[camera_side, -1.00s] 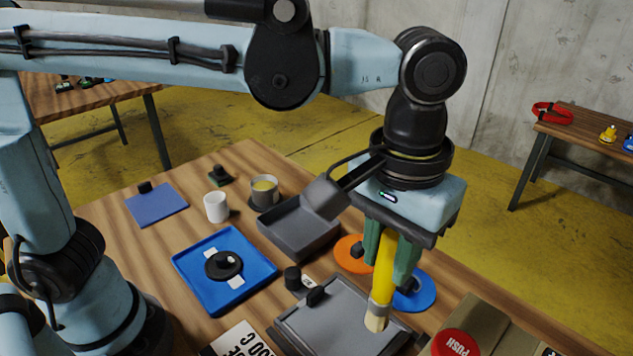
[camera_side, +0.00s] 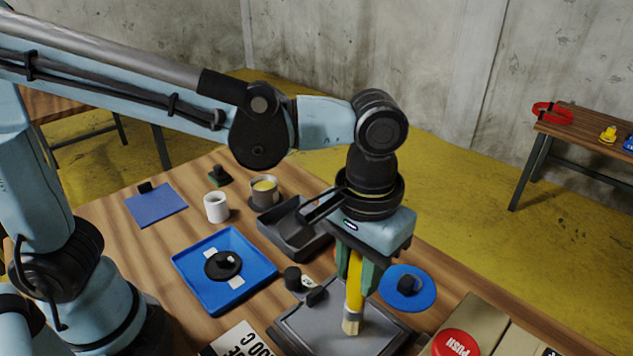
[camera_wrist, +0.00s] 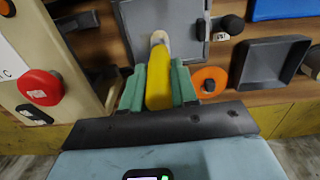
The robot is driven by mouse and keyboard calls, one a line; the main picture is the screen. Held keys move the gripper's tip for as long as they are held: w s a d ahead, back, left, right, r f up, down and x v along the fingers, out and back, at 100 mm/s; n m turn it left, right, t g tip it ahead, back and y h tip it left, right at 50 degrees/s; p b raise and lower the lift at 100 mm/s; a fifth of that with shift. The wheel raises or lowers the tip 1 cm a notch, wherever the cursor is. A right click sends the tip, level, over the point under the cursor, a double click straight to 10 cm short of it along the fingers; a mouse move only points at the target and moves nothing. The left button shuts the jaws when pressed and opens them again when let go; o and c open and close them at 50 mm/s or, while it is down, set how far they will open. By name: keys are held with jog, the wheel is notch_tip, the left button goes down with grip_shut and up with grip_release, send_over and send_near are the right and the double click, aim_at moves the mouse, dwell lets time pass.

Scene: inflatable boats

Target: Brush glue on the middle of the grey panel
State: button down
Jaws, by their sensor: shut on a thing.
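My gripper (camera_side: 357,275) has green fingers and is shut on a yellow-handled brush (camera_side: 354,285), held upright with its pale bristles down. The grey panel (camera_side: 375,335) lies flat in a darker grey frame at the front of the table. The bristle tip is over the panel; whether it touches the surface I cannot tell. In the wrist view the brush (camera_wrist: 158,80) sits between the green fingers (camera_wrist: 160,88), its bristles over the grey panel (camera_wrist: 140,20). A cup with yellowish contents (camera_side: 264,190) stands towards the back of the table.
A blue tray (camera_side: 190,275) with a black round part lies left of the panel. An empty dark grey tray (camera_side: 285,238) is behind it. A white cup (camera_side: 216,207), a blue disc (camera_side: 425,295) and a red push button (camera_side: 455,343) stand around. An orange disc (camera_wrist: 212,80) is near the gripper.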

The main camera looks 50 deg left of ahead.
jog(key=shift+s+a, duration=0.85)
jog(key=shift+a, duration=1.25)
jog(key=shift+d, duration=3.95)
notch_tip(320, 180, up, 8)
jog(key=w+a+f, duration=0.1)
jog(key=w+a, duration=0.2)
jog(key=a, duration=1)
jog(key=w+a+f, duration=0.2)
jog(key=w+a, duration=0.2)
jog(key=a, duration=0.9)
jog(key=shift+f, duration=0.2)
jog(key=shift+d, duration=0.15)
